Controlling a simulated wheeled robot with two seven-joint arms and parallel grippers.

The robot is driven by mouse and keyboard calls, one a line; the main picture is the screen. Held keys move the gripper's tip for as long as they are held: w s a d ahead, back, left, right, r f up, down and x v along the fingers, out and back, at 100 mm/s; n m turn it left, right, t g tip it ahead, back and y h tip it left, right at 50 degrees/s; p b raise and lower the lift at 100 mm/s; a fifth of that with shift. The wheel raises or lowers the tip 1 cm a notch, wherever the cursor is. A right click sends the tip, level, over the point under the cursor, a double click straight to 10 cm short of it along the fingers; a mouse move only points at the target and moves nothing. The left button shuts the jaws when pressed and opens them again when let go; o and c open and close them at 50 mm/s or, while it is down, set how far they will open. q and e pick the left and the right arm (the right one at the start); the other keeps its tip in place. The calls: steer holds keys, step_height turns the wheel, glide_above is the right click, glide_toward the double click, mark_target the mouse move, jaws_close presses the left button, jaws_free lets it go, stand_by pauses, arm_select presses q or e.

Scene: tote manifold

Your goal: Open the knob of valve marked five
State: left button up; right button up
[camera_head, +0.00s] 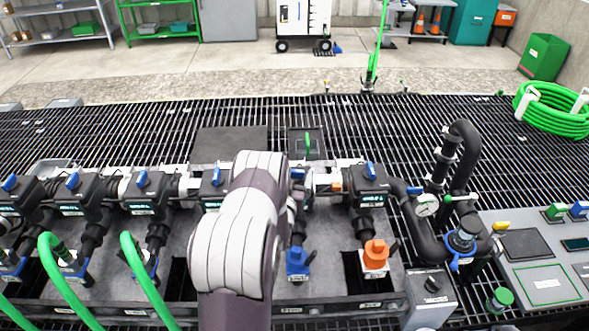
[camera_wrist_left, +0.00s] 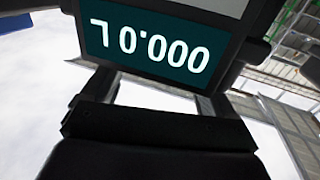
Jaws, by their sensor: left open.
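A row of black valve units with lit displays runs across the manifold; the one at right (camera_head: 367,190) has a blue lever (camera_head: 371,170) on top. The valve numbers are too small to read. My left arm covers the unit between this one and the fourth from the left, so its knob is mostly hidden. My left gripper (camera_head: 299,190) is at that covered unit, largely behind my wrist. In the left wrist view my gripper (camera_wrist_left: 158,95) is open, its fingers beside a display (camera_wrist_left: 150,40) that reads 000.0 L upside down. Contact cannot be told. My right gripper is not in view.
Green hoses (camera_head: 60,270) rise at the front left. A blue coupling (camera_head: 297,261) and an orange one (camera_head: 375,253) stand in front of the row. A black pipe with a gauge (camera_head: 427,205) stands at right, beside a grey panel (camera_head: 535,265). Open grating lies behind.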

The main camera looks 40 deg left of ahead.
arm_select(q)
steer(key=shift+x, duration=1.05)
steer(key=c, duration=1)
steer(key=shift+o, duration=0.2)
steer(key=shift+w+f+n+g+y+b, duration=0.1)
steer(key=shift+n+g+y+b, duration=0.65)
steer(key=shift+y, duration=0.35)
steer(key=shift+n+g+y, duration=0.55)
steer(key=shift+n+y, duration=0.2)
steer(key=shift+y, duration=0.15)
steer(key=o, duration=1)
steer(key=shift+c, duration=0.2)
